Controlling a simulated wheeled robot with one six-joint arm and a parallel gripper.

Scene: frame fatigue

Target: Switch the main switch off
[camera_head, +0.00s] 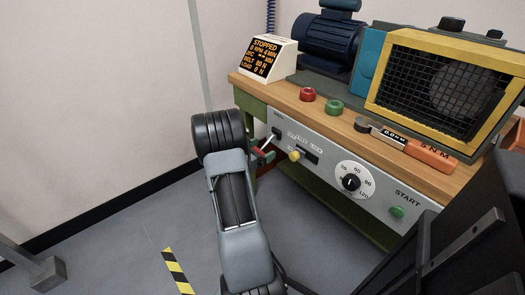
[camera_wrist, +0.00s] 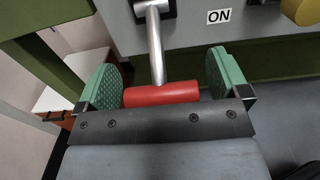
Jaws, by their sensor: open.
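The main switch is a metal lever with a red crossbar handle (camera_wrist: 162,94) on the front panel of the machine bench. In the wrist view the lever (camera_wrist: 155,45) hangs down from a dark mount, beside an "ON" label (camera_wrist: 219,16). My gripper (camera_wrist: 164,80) is open. Its green pads stand on either side of the red handle, with a gap at each end. In the head view the lever (camera_head: 268,142) shows at the panel's left end, and my arm partly hides the handle and my gripper.
The panel also bears a yellow knob (camera_head: 295,155), a dial (camera_head: 351,183) and a green START button (camera_head: 397,212). The display (camera_head: 268,60) on the bench reads "STOPPED". A caged machine (camera_head: 445,85) stands at right. Open floor lies left of the bench.

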